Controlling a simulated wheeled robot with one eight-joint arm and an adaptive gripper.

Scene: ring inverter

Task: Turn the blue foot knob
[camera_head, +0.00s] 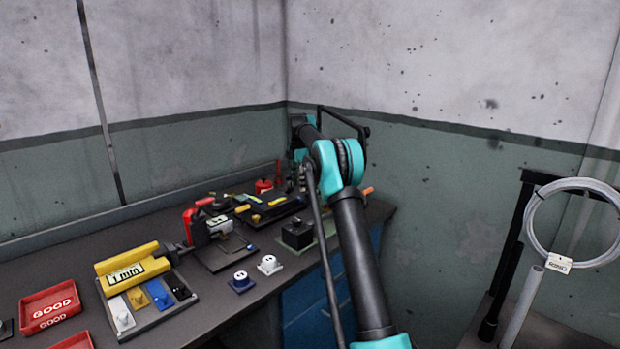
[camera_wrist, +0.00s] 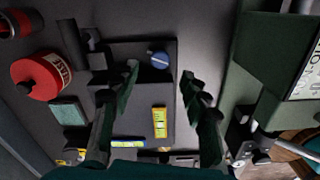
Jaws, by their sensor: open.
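In the wrist view a round blue knob (camera_wrist: 159,59) with a pale slot line sits near the far edge of a dark flat panel (camera_wrist: 145,85). My gripper (camera_wrist: 160,75) is open, one finger on each side of the panel. The knob shows in the gap between the fingertips, slightly beyond them, and nothing is held. I cannot tell the height of the fingertips above it. In the head view my arm reaches over the back of the bench and hides the gripper and this knob.
A red round container (camera_wrist: 40,75) lies left of the fingers in the wrist view, a dark green case (camera_wrist: 265,50) to the right. In the head view the bench (camera_head: 225,310) holds a tray of coloured knobs (camera_head: 165,312), a blue-based knob (camera_head: 240,281) and red GOOD bins (camera_head: 52,305).

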